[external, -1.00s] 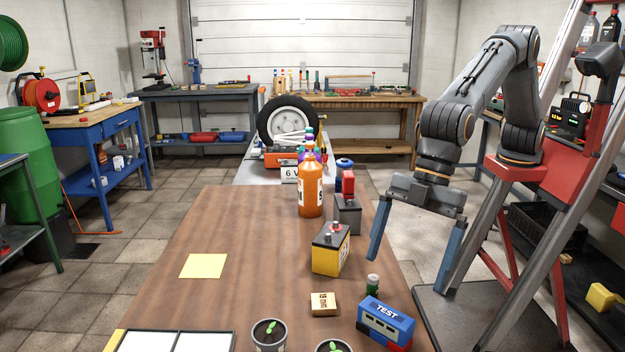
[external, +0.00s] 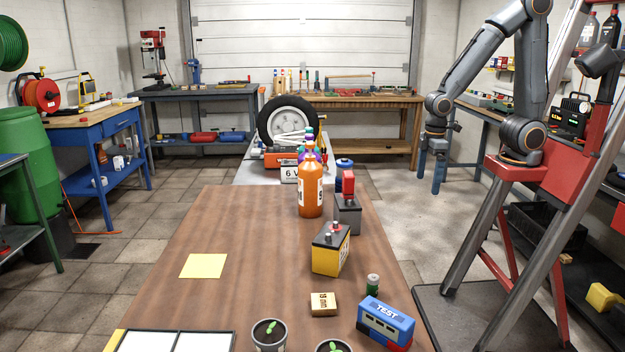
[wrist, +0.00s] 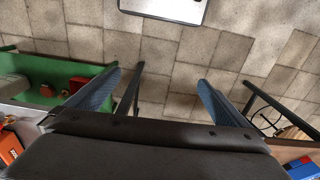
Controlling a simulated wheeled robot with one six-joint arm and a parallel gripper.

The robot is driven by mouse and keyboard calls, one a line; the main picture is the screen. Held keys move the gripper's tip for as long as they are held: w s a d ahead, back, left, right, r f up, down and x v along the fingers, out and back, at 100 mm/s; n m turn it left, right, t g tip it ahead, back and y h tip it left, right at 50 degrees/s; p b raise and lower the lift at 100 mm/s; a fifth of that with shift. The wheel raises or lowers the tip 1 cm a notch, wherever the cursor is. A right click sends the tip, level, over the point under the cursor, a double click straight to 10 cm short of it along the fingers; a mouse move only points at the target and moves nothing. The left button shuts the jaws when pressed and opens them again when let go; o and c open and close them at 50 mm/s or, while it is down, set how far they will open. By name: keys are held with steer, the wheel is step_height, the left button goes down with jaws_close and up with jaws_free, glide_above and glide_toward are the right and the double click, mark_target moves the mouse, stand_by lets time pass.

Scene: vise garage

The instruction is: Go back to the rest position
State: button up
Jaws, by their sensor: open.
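My gripper (external: 432,172) hangs to the right of the brown table (external: 225,225), past its edge, with its blue fingers pointing down. It is open and empty. In the wrist view the two blue fingers of my gripper (wrist: 155,90) stand well apart over the tiled floor (wrist: 175,55), with nothing between them. My arm is bent up and over beside the red stand at the right.
Open floor lies right of the table.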

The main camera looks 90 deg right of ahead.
steer(key=s, duration=0.1)
steer(key=s+d, duration=0.1)
steer(key=s, duration=0.1)
steer(key=shift+d+f+m, duration=0.15)
steer(key=shift+f+m, duration=0.15)
steer(key=shift+f, duration=0.05)
